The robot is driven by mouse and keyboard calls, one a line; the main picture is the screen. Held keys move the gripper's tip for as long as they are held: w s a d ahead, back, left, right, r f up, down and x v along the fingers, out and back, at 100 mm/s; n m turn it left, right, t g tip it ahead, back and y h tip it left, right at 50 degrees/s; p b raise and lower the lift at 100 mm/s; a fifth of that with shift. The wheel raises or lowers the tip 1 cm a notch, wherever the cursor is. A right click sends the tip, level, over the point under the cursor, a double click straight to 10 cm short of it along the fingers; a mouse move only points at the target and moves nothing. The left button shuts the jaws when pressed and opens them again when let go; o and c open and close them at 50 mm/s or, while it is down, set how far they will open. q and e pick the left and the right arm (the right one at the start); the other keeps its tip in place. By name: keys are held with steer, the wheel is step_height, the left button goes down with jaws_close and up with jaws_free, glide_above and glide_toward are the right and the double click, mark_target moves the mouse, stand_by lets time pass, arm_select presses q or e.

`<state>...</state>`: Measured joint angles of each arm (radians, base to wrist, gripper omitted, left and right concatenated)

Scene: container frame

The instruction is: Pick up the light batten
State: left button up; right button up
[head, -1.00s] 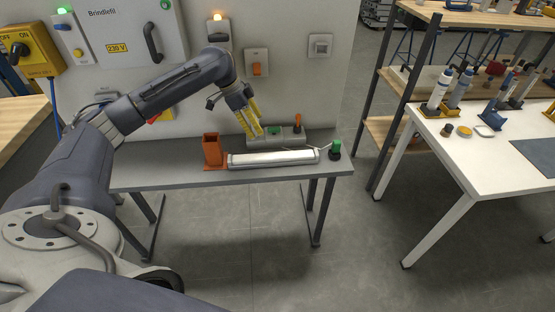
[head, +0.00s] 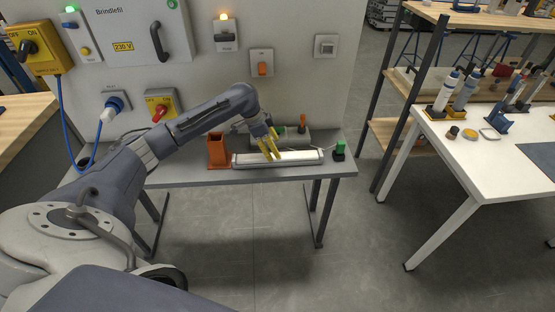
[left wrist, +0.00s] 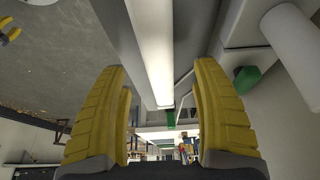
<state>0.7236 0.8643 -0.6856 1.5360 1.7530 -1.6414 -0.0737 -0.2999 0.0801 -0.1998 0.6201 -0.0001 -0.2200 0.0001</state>
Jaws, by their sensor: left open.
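The light batten (head: 300,157) is a long white bar lying lengthwise on the narrow grey bench against the wall. My left gripper (head: 271,154) is over the batten, a little left of its middle, with its yellow fingers pointing down. In the left wrist view the batten (left wrist: 153,45) runs between the two open yellow fingers (left wrist: 153,115), with clear space on both sides. I cannot tell from the head view whether the fingertips touch the batten. My right gripper is not in view.
An orange holder (head: 218,150) stands at the batten's left end, and a green-topped item (head: 340,149) at its right end. A white table (head: 470,150) with bottles stands right.

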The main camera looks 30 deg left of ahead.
arm_select(q)
steer(key=shift+x, duration=2.65)
steer(key=shift+o, duration=0.2)
steer(key=shift+s+a, duration=0.1)
steer(key=shift+s, duration=0.1)
jaws_close()
